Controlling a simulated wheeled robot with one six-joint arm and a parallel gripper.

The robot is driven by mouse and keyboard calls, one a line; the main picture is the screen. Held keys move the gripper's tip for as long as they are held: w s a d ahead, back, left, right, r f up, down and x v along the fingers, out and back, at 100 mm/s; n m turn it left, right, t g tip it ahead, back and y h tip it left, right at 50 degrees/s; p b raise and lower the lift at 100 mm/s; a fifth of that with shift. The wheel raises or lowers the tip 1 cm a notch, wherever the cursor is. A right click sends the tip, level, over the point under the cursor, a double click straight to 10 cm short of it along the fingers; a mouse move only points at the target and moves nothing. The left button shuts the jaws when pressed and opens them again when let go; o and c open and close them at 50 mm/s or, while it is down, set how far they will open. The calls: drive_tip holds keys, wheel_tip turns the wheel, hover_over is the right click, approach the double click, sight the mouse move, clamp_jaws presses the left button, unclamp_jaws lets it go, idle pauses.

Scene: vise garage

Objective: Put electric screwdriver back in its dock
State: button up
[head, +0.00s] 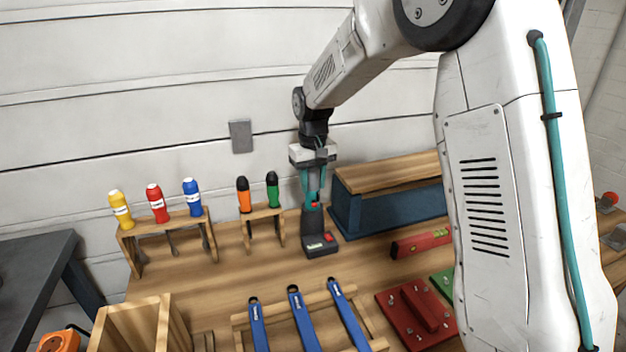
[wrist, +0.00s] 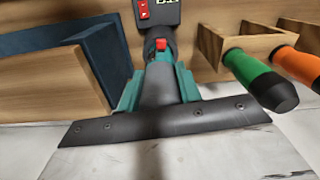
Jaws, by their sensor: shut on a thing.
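The electric screwdriver (head: 313,222) is roughly upright at the back of the workbench, with a dark body and a red button. My gripper (head: 313,197) points down from above, and its teal fingers are shut on the screwdriver's upper part. I cannot tell whether this base is part of the tool or a separate dock. In the wrist view, the screwdriver's red button (wrist: 161,44) shows just beyond the fingers. The fingers hide much of the tool.
A blue and wooden box (head: 390,212) stands close on the right. A small rack with orange and green screwdrivers (head: 272,190) is close on the left. A red level (head: 420,242) lies to the right. Blue-handled tools (head: 300,318) lie in front, with bare bench between.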

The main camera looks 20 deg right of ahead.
drive_tip(key=shift+f, duration=0.15)
idle(0.3)
drive_tip(key=o, duration=1.4)
drive_tip(key=shift+r, duration=3.5)
